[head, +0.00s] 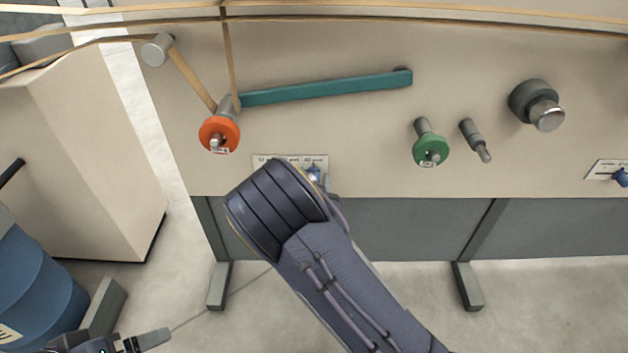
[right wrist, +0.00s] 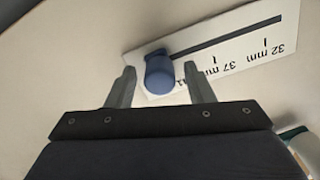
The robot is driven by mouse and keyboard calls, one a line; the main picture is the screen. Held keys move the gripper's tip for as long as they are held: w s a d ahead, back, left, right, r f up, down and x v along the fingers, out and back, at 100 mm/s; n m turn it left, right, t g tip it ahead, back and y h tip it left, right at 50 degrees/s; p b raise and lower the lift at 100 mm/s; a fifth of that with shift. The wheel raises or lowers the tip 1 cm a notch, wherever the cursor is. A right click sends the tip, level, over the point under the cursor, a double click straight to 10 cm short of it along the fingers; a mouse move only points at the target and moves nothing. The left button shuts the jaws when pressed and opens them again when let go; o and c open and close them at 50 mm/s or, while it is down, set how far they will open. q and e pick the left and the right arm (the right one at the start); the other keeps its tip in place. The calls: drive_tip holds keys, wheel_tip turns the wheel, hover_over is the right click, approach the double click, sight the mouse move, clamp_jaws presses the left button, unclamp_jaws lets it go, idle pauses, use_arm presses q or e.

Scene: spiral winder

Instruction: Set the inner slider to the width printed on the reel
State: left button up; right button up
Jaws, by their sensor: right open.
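A white scale plate (head: 262,160) with a blue slider knob (head: 314,173) sits low on the machine's panel. In the right wrist view the knob (right wrist: 159,74) stands at one end of the slot, past the 37 mm mark, covering part of another label; 32 mm is at the far end. My right gripper (right wrist: 160,70) is open, one finger on each side of the knob, with no clear contact visible. In the head view my right wrist hides its fingers. My left gripper (head: 150,338) is partly visible at bottom left. The orange reel (head: 219,134) and green reel (head: 430,150) carry unreadably small print.
A second scale plate (head: 604,168) with a blue knob (head: 621,178) is at the right edge. A teal bar (head: 330,88), a grey peg (head: 475,139) and a dark knob with a metal cap (head: 536,104) project from the panel. A blue drum (head: 38,290) stands left.

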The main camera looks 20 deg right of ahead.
clamp_jaws()
drive_tip(key=w+a+b, duration=0.1)
drive_tip(key=a, duration=0.5)
drive_tip(key=shift+w, duration=0.3)
unclamp_jaws()
drive_tip(key=shift+d, duration=0.1)
drive_tip(key=p+v, duration=0.1)
drive_tip(key=v, duration=0.7)
drive_tip(key=shift+p, duration=0.35)
drive_tip(key=shift+w+d, duration=0.1)
drive_tip(key=shift+w, duration=0.05)
